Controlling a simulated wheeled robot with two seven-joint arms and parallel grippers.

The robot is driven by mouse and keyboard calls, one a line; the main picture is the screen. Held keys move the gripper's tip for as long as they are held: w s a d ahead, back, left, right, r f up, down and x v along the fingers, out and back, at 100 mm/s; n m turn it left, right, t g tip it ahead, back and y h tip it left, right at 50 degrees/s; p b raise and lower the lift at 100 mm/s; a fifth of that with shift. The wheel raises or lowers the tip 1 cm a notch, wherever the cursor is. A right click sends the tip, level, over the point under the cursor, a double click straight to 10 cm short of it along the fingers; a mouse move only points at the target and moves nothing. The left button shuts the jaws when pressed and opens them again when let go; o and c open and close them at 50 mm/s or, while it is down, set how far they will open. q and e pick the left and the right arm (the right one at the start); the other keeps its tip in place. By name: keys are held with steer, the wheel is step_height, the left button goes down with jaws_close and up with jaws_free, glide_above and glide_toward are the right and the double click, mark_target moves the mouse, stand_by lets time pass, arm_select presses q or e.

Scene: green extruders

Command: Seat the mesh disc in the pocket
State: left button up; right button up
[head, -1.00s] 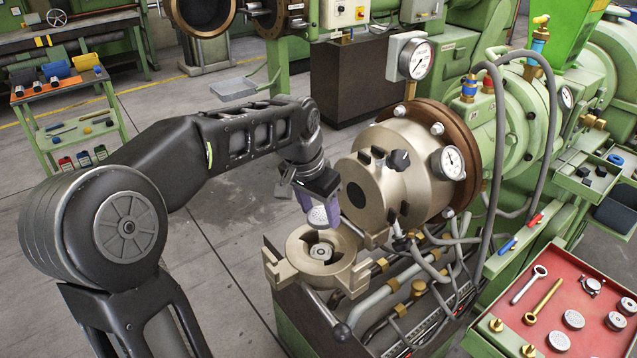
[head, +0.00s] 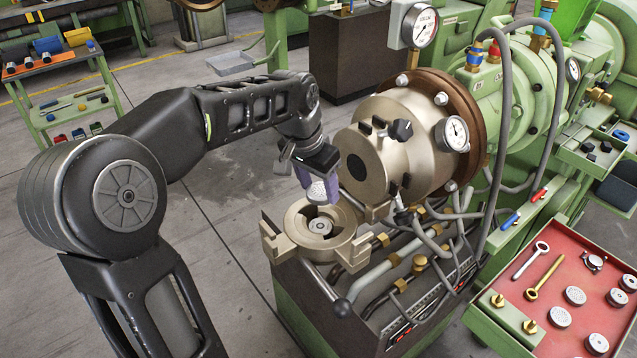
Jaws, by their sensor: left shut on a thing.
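My left gripper (head: 318,182), with purple fingers, points down and is shut on the mesh disc (head: 317,191), a pale grey perforated disc held tilted. The disc is just above the far side of a brass-coloured ring-shaped holder (head: 290,221). The holder's round pocket (head: 320,226) is open at the top, and a grey round piece with a central hole shows inside it. The disc looks apart from the holder, though the exact gap is hard to tell. My right gripper is not in view.
The extruder head (head: 375,160) with a gauge and hoses stands close to the right of my left gripper. A red tray (head: 540,310) at lower right holds a spanner, a brass tool and several discs. Open floor lies left of the holder.

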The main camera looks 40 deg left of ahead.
arm_select(q)
steer(key=shift+f+b, duration=2.3)
steer(key=shift+f, duration=1.05)
steer(key=shift+f+b, duration=0.5)
steer(key=shift+f, duration=0.15)
steer(key=shift+f, duration=0.25)
